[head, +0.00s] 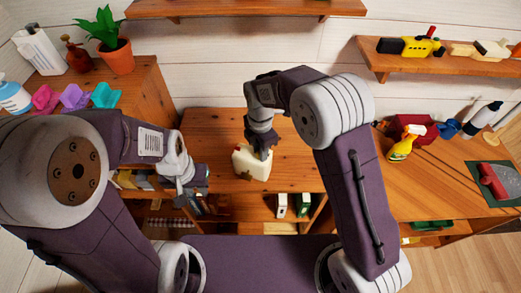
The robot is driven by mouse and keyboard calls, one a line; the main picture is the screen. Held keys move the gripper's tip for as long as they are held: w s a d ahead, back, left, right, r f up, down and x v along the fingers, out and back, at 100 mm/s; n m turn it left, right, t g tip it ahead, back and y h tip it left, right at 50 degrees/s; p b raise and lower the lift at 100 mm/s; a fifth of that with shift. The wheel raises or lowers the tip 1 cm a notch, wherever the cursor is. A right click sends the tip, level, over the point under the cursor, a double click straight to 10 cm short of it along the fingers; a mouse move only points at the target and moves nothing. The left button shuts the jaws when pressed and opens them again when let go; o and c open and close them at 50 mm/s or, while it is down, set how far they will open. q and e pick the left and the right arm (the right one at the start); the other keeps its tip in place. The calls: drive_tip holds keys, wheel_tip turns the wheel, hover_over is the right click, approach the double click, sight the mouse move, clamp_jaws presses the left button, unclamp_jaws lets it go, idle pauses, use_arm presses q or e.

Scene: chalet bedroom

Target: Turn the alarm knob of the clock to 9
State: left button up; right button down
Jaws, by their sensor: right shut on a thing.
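A small cream box-shaped thing, which I take to be the clock (246,167), stands on the wooden desk in the middle of the head view. Its dial, alarm knob and numbers cannot be made out. My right gripper (260,152) points down at its top and is shut on it; the gripper hides which part lies between the fingers. My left gripper (197,189) is to the left of the desk, lower and apart from the clock. Its fingers are too small and dark to tell if they are open.
The desk top (207,135) is bare around the clock. Shelves below hold books and small boxes (282,206). A side table at right holds a red bin (404,127) and bottles. A cabinet at left holds a potted plant (115,58). Wall shelves run above.

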drive_tip(key=shift+r+m, duration=0.1)
drive_tip(key=shift+m, duration=0.6)
drive_tip(key=shift+m+p, duration=0.3)
idle(0.9)
drive_tip(key=c, duration=1.2)
unclamp_jaws()
drive_tip(key=shift+o, duration=0.2)
wheel_tip(320, 180, up, 9)
drive_tip(key=b, duration=0.1)
